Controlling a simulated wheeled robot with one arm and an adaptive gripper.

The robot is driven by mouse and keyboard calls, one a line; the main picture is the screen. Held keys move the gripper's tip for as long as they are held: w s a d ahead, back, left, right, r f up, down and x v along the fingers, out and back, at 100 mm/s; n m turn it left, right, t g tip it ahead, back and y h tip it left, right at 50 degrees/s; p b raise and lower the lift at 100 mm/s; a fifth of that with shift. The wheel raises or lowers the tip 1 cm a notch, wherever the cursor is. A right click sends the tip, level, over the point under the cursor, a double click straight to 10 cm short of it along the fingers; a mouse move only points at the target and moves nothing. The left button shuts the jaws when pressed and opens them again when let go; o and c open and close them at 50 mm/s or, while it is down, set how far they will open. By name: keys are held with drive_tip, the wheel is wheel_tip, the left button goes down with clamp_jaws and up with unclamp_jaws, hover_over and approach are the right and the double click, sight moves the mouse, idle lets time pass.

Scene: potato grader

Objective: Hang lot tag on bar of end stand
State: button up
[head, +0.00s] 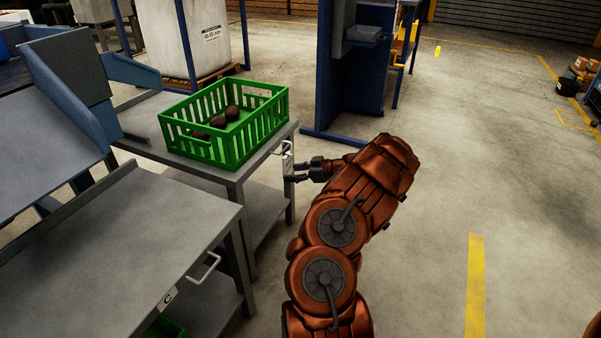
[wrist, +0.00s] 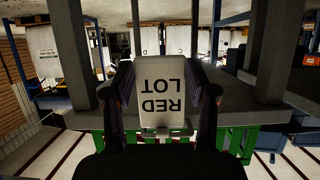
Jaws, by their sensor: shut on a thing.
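The white lot tag (wrist: 165,92) stands between my fingers in the wrist view, its print "RED LOT" upside down there. In the head view the tag (head: 288,160) is small, at the near right edge of the end stand (head: 262,152). My gripper (head: 302,170) is shut on the tag, level with the stand's edge. The pale bar (head: 279,149) sticks out from that edge, right beside the top of the tag. Whether the tag's upper end is over the bar or only beside it, I cannot tell.
A green crate (head: 210,150) with several dark potatoes stands on the end stand. A nearer grey table (head: 130,250) has a similar bar (head: 208,268) on its edge. A blue post frame (head: 350,80) stands behind my gripper.

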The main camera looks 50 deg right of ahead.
drive_tip(key=shift+w+a+p, duration=0.15)
drive_tip(key=shift+w+p, duration=0.15)
drive_tip(key=shift+w, duration=0.25)
drive_tip(key=shift+f+b, duration=0.65)
drive_tip(key=shift+b, duration=0.45)
drive_tip(key=o, duration=1.1)
drive_tip(key=shift+o, duration=0.2)
drive_tip(key=v, duration=1.2)
drive_tip(key=shift+s+f, duration=0.1)
drive_tip(key=shift+f, duration=0.05)
